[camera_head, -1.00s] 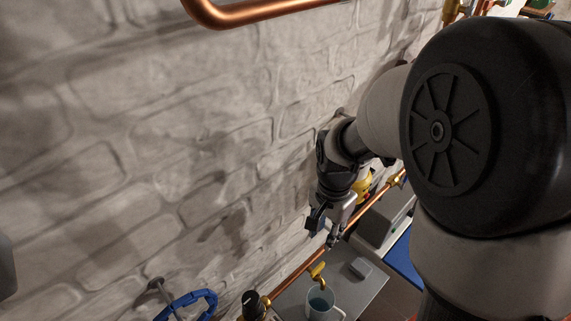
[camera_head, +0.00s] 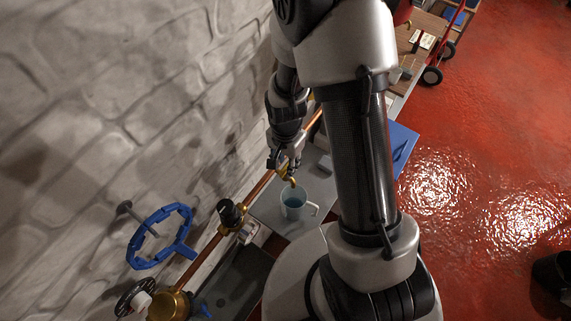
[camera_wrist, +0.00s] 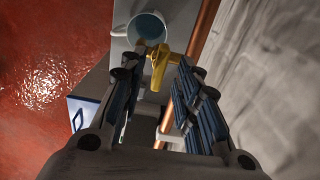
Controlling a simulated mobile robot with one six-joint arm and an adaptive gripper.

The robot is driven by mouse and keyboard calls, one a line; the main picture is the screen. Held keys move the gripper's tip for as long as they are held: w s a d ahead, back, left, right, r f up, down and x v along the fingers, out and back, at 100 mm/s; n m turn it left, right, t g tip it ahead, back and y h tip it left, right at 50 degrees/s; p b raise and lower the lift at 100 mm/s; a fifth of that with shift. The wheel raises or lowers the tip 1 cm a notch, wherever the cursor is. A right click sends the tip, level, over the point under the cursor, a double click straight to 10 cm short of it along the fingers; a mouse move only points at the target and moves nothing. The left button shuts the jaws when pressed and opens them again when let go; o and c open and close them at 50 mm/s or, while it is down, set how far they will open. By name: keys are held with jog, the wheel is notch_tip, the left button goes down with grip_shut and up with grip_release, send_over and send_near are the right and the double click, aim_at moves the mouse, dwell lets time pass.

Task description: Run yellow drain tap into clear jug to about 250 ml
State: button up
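The clear jug (camera_head: 294,204) stands upright on a grey surface below the copper pipe, with bluish liquid in it. It also shows at the top of the wrist view (camera_wrist: 148,27). The yellow drain tap (camera_head: 291,181) is on the pipe with its spout over the jug's rim; its lever (camera_wrist: 160,62) lies just beyond my fingertips in the wrist view. My gripper (camera_head: 280,163) is close behind the tap. In the wrist view my gripper (camera_wrist: 157,78) is open, with the tap lying between the line of its fingers. I cannot tell whether a finger touches it. The liquid level cannot be read.
A blue valve wheel (camera_head: 160,236) and brass fittings (camera_head: 170,305) are along the wall at lower left. The copper pipe (camera_head: 260,187) runs along the brick wall. A blue panel (camera_head: 402,142) is at right of the bench; open red floor (camera_head: 470,180) lies beyond.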

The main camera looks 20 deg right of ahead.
jog(key=shift+f, duration=0.55)
grip_shut()
